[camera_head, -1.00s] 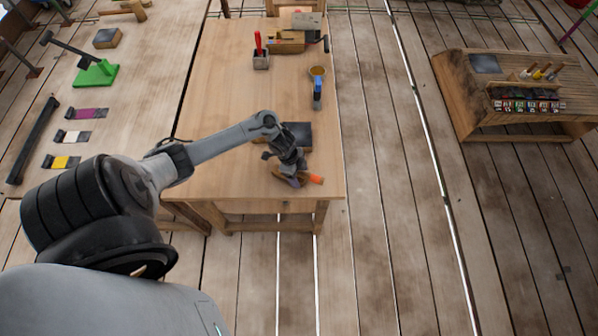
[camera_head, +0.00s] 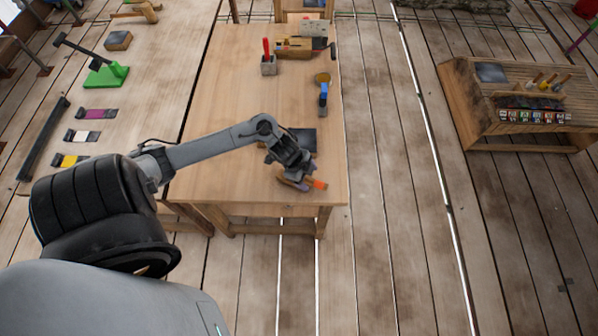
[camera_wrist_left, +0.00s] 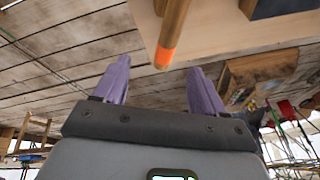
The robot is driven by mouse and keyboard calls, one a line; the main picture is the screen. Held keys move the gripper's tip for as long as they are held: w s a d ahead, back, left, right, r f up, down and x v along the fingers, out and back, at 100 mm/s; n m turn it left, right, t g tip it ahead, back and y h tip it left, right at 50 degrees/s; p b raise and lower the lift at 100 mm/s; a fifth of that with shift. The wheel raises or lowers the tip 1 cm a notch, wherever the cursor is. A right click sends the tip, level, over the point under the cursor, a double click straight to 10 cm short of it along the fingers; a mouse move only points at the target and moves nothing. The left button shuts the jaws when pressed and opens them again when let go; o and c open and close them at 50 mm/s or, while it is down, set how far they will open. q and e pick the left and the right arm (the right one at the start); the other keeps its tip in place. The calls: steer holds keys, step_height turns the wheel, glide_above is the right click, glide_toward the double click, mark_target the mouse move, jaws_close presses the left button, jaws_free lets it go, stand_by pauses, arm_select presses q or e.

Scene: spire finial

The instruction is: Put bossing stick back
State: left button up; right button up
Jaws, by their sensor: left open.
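A wooden stick with an orange end (camera_head: 319,184), which looks like the bossing stick, lies at the near right of the wooden table (camera_head: 235,110). In the left wrist view the stick (camera_wrist_left: 174,28) points its orange end toward my left gripper (camera_wrist_left: 157,68). The purple fingers are open and apart, with the orange end just ahead of the gap between them. In the head view my left gripper (camera_head: 293,181) is low over the table, beside the stick and partly hiding it. I cannot tell whether they touch. My right gripper is not in view.
A dark block (camera_head: 302,139) sits just behind my gripper. A blue-handled tool (camera_head: 323,97), a holder with a red-handled tool (camera_head: 268,66) and a wooden box (camera_head: 294,47) stand farther back. The table's left part is clear. A tool bench (camera_head: 510,115) stands at right.

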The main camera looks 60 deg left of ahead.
arm_select(q)
steer(key=s+d+r+n+t+y, duration=0.1)
steer(key=d+r+n, duration=0.1)
steer(key=d, duration=0.4)
steer(key=s+d+r+n+t+y, duration=0.1)
steer(key=s+d+r, duration=0.1)
steer(key=d, duration=0.4)
steer(key=s+d+r+n+g, duration=0.2)
steer(key=s+d+r+n, duration=0.1)
steer(key=s+r+n, duration=0.2)
steer(key=s+r, duration=0.2)
steer(key=s, duration=0.1)
steer(key=shift+s+d+r+n, duration=0.15)
steer(key=shift+s+d+n, duration=0.05)
steer(key=shift+s+n, duration=0.2)
steer(key=shift+w, duration=0.1)
step_height(320, 180, up, 11)
steer(key=p, duration=1.1)
